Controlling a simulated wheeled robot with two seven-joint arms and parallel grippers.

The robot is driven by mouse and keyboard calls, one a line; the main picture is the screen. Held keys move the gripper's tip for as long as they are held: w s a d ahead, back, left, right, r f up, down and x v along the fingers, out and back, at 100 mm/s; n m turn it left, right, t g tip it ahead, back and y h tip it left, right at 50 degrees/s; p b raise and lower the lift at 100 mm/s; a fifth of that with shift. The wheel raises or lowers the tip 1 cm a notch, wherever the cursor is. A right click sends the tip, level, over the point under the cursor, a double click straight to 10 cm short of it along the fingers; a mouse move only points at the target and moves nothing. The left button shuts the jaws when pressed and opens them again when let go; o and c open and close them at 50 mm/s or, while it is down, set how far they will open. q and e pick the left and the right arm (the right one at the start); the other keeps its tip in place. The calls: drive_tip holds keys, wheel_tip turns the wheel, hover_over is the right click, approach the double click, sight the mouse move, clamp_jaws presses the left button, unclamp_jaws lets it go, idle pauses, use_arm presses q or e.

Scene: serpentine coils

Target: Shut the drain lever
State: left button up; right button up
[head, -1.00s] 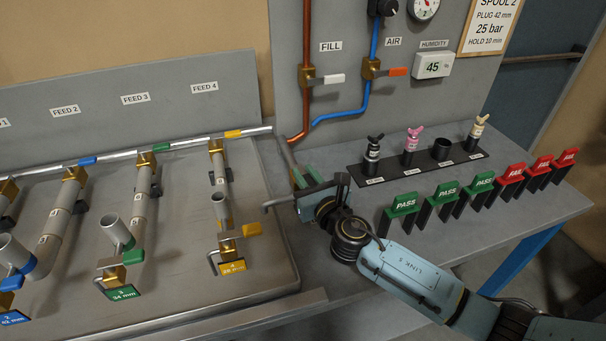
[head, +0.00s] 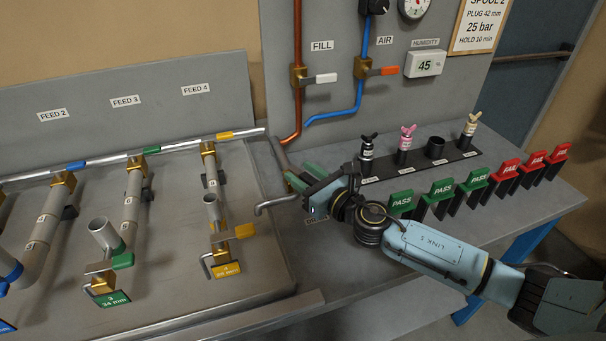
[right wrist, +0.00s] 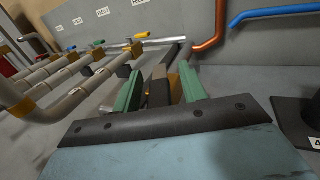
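No label reading drain is legible. In the head view the gripper hides this spot. My left gripper is not in view.
Feed pipes with yellow (head: 238,232) and green (head: 123,260) levers fill the left tray. The white fill lever (head: 322,78) and orange air lever (head: 388,71) are on the back panel. A black plug rack (head: 408,168) and PASS/FAIL tags (head: 440,187) stand to the right.

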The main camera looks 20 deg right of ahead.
sight(304, 174)
drive_tip(key=shift+r, duration=0.1)
wheel_tip(304, 174, up, 9)
drive_tip(key=p, duration=0.4)
drive_tip(key=shift+p, duration=0.4)
drive_tip(key=shift+r, duration=0.45)
